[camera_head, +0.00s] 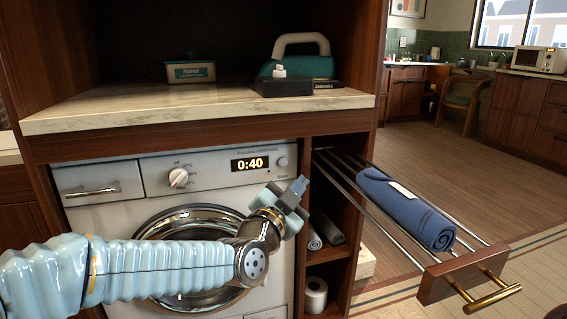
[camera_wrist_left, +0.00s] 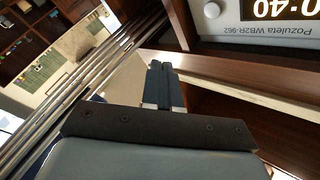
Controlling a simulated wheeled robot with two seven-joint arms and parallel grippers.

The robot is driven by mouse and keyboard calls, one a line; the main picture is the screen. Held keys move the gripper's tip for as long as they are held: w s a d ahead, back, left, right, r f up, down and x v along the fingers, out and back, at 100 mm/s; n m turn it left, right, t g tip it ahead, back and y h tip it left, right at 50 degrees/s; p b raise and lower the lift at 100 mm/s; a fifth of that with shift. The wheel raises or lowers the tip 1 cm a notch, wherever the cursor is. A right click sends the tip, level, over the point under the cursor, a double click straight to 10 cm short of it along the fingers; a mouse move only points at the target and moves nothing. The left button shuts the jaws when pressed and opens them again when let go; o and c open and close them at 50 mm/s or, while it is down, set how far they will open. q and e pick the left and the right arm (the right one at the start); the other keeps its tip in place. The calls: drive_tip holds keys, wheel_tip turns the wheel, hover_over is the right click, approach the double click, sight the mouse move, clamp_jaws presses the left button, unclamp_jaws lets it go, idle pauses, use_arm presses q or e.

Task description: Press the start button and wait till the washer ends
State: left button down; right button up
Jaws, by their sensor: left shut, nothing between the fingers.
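The white washer (camera_head: 215,185) stands under the counter, its round door behind my left arm. Its lit display (camera_head: 250,163) reads 0:40. A round button (camera_head: 283,162) sits right of the display; in the left wrist view a round button (camera_wrist_left: 211,10) shows near the top, beside the display (camera_wrist_left: 268,9). My left gripper (camera_head: 299,185) is shut and empty, just below and right of the button, apart from it in the head view. Its closed fingers (camera_wrist_left: 162,85) also show in the left wrist view. A dial (camera_head: 178,178) is left of the display. My right gripper is not in view.
A pulled-out metal rack (camera_head: 470,250) with a rolled blue towel (camera_head: 405,207) juts out right of the washer. Rolled towels and a paper roll (camera_head: 315,294) fill the shelves below. The marble counter (camera_head: 200,107) overhangs the washer.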

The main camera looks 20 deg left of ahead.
sight(284, 170)
use_arm(q)
drive_tip(key=shift+w+a+p, duration=0.2)
drive_tip(key=shift+w+a, duration=0.65)
drive_tip(key=shift+w, duration=0.35)
drive_tip(key=shift+w+a+p, duration=0.2)
drive_tip(key=shift+w+a, duration=0.6)
drive_tip(key=shift+w, duration=0.4)
drive_tip(key=shift+w+a+p, duration=0.2)
drive_tip(key=shift+w+a, duration=0.65)
drive_tip(key=shift+w, duration=0.35)
drive_tip(key=shift+w+a+f+b, duration=0.1)
drive_tip(key=shift+w+a+b, duration=0.05)
drive_tip(key=shift+w+b, duration=0.2)
